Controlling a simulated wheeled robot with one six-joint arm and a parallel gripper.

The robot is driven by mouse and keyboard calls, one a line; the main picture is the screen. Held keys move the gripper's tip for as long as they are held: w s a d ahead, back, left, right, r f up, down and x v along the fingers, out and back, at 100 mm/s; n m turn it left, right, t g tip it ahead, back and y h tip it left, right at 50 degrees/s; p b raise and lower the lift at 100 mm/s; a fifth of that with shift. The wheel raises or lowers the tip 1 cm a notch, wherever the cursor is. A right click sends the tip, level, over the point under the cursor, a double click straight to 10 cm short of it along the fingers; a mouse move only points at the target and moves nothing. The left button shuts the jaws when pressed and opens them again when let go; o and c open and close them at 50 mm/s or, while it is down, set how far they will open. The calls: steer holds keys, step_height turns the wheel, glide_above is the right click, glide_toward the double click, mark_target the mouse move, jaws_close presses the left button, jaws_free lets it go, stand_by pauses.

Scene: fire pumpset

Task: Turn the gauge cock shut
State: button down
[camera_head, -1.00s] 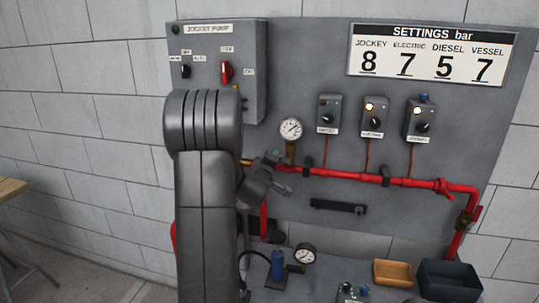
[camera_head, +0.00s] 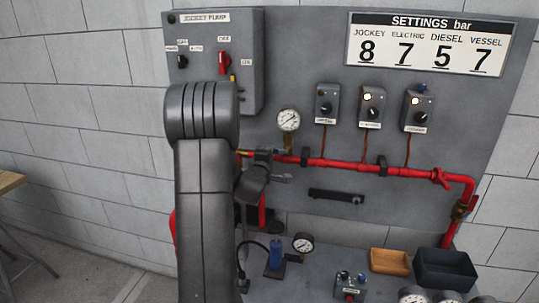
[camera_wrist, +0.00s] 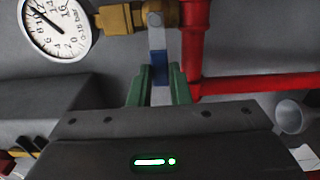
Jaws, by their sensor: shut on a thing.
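The gauge cock is a brass body (camera_wrist: 128,18) beside the red pipe in the wrist view. Its flat silver lever (camera_wrist: 157,38) with a blue grip (camera_wrist: 159,58) runs down the picture from the body. My gripper (camera_wrist: 160,82) has its green fingertips closed on either side of the blue grip. The round white gauge (camera_wrist: 55,25) is at upper left there. In the head view the gauge (camera_head: 289,120) is on the grey panel, and my gripper (camera_head: 272,167) is just below it, at the red pipe. The lever is hidden there behind my gripper.
The red pipe (camera_head: 340,163) crosses the panel to the right, close to my gripper. Three switch boxes, one of them here (camera_head: 373,107), sit above it. A black bar handle (camera_head: 335,196) is below. The bench holds an orange tray (camera_head: 390,262) and a dark bin (camera_head: 445,268).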

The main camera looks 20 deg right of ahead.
steer(key=shift+f, duration=0.1)
steer(key=c, duration=1.3)
jaws_free()
steer(key=shift+c, duration=0.2)
steer(key=shift+a, duration=0.1)
steer(key=b+v, duration=0.3)
steer(key=v, duration=1)
steer(key=shift+s+a, duration=0.2)
steer(key=shift+s, duration=0.15)
steer(key=p+x, duration=0.3)
steer(key=x, duration=1.1)
